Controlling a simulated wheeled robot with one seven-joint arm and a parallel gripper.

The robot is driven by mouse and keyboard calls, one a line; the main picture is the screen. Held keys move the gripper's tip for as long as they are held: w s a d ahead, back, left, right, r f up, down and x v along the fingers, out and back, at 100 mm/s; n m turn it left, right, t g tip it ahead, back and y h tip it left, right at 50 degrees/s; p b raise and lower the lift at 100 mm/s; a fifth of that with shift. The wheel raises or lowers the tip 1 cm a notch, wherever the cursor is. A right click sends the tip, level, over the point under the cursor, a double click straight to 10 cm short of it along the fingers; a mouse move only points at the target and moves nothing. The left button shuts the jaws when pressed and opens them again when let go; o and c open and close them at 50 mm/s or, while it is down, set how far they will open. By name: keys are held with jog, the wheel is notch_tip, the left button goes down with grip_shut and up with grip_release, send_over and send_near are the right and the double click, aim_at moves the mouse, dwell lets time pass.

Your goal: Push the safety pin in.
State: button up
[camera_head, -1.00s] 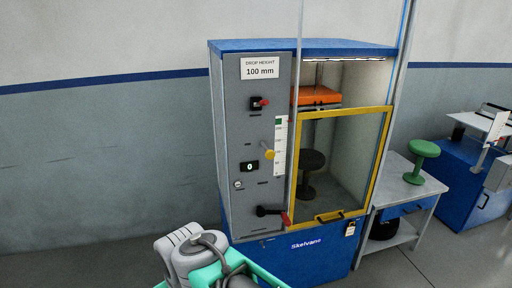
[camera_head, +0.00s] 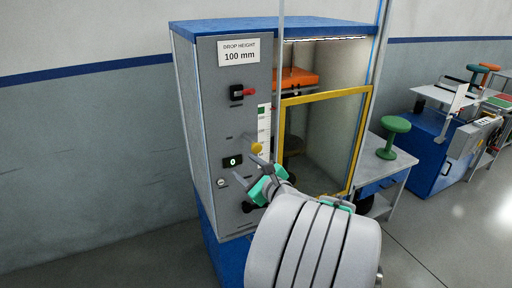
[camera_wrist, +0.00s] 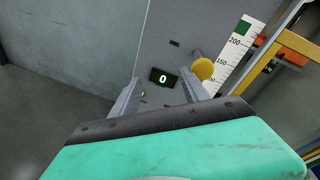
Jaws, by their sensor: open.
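A yellow round knob (camera_head: 256,148), which looks like the safety pin, sticks out of the grey panel (camera_head: 208,120) beside the height scale (camera_head: 264,120). In the wrist view the knob (camera_wrist: 203,69) is just beyond and right of the right fingertip. My gripper (camera_head: 249,171) is open and empty, just below the knob in the head view. In the wrist view its fingers (camera_wrist: 167,88) frame the display showing 0 (camera_wrist: 163,78). I cannot tell whether a finger touches the knob.
A red switch (camera_head: 249,91) sits higher on the panel. The floor on the left is clear.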

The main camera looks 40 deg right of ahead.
aim_at(257, 149)
jog(key=s+d+r+m+t+h, duration=0.1)
jog(key=s+d+r+m+h, duration=0.15)
jog(key=d+m, duration=0.25)
jog(key=p+x, duration=0.1)
jog(key=x, duration=0.6)
jog(key=shift+w, duration=0.1)
grip_shut()
dwell(0.9)
